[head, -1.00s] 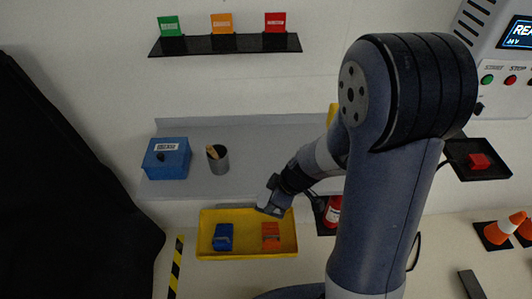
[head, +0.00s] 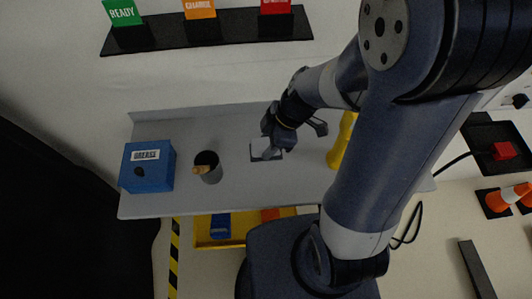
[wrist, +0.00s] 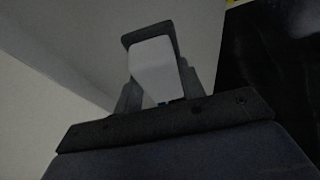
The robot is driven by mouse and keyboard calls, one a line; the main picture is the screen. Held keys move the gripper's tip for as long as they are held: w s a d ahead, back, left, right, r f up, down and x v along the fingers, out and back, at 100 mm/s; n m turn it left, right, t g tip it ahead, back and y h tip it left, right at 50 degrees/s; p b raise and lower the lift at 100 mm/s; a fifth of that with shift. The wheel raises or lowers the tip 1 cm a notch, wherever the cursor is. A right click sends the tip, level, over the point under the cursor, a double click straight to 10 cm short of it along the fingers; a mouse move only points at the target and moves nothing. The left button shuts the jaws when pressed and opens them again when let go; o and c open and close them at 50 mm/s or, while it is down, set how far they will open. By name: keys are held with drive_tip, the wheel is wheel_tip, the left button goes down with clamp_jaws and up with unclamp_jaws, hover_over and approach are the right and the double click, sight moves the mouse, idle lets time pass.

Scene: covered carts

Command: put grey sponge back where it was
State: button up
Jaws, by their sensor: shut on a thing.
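The grey sponge (wrist: 153,68) is a pale block between the dark fingers of my gripper (wrist: 150,60) in the wrist view. In the head view my gripper (head: 272,143) is over the middle of the grey shelf, shut on the sponge (head: 262,148). A dark square (head: 257,158) on the shelf shows around the sponge. I cannot tell whether the sponge touches it.
A blue box (head: 147,178) labelled GREASE and a dark grey cup (head: 208,174) stand on the shelf (head: 190,130) to the left. A yellow object (head: 342,144) stands to the right, partly behind my arm. A yellow tray (head: 205,244) sits below the shelf.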

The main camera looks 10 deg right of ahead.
wheel_tip(320, 180, down, 9)
drive_tip(key=b, duration=0.2)
drive_tip(key=shift+r+b, duration=0.2)
drive_tip(key=shift+b, duration=0.1)
drive_tip(key=shift+s+r, duration=0.1)
drive_tip(key=o, duration=0.9)
drive_tip(key=p+v, duration=0.2)
drive_tip(key=v, duration=0.5)
drive_tip(key=shift+d+r, duration=0.1)
drive_tip(key=shift+r, duration=0.2)
drive_tip(key=shift+f, duration=0.1)
